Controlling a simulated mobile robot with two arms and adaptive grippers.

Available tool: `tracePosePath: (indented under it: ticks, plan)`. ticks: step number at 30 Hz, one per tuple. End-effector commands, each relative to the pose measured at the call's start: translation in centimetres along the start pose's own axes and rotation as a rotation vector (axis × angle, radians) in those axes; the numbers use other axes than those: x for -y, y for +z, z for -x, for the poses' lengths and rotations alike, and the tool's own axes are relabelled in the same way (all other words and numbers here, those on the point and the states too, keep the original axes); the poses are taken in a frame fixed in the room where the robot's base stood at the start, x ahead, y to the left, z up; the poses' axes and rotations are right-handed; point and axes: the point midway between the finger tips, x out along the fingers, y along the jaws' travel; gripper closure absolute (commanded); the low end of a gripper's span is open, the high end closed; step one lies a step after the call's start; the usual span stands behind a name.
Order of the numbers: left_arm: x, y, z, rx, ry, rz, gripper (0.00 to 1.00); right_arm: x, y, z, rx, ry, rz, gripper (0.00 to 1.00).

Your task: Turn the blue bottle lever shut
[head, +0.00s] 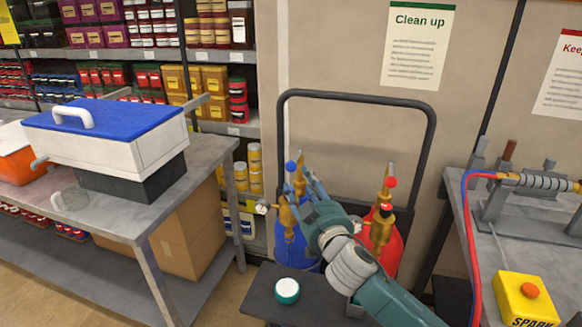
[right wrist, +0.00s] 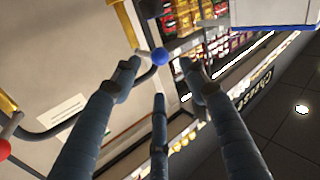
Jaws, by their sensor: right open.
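The blue bottle (head: 287,248) stands on the cart, with a brass valve on top and a lever ending in a blue knob (head: 290,166). My right gripper (head: 305,176) reaches over the bottle from the lower right and covers part of its valve. In the right wrist view the gripper (right wrist: 164,75) has its three fingers spread. The blue knob (right wrist: 159,57) shows between and just past the fingertips there. I cannot tell whether any finger touches it. My left gripper is out of view.
A red bottle (head: 389,246) with its own brass valve and red knob stands close on the right. The cart's black handle frame (head: 358,94) rises behind both bottles. A grey table (head: 110,215) with a blue-lidded box (head: 105,128) is at left; a workbench (head: 510,250) is at right.

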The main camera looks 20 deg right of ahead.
Motion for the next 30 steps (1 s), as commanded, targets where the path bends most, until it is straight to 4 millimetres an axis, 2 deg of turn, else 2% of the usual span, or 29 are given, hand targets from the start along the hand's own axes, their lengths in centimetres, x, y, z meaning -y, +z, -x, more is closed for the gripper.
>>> tracePosePath:
  ticks: [9,15,21,29,30]
  plan:
    - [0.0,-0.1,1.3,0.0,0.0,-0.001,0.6,-0.1,-0.2,-5.7,0.002,0.003,0.0,0.56]
    - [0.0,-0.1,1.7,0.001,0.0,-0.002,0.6,-0.1,-0.1,-8.7,0.002,0.002,0.0,0.56]
    - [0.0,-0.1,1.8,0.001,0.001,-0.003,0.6,0.0,0.1,-10.0,0.003,0.001,0.001,0.56]
    - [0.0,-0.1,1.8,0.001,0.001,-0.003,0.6,0.0,0.1,-10.1,0.002,0.001,0.0,0.56]
    - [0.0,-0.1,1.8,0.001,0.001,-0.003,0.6,0.0,0.1,-10.1,0.003,0.001,0.0,0.62]
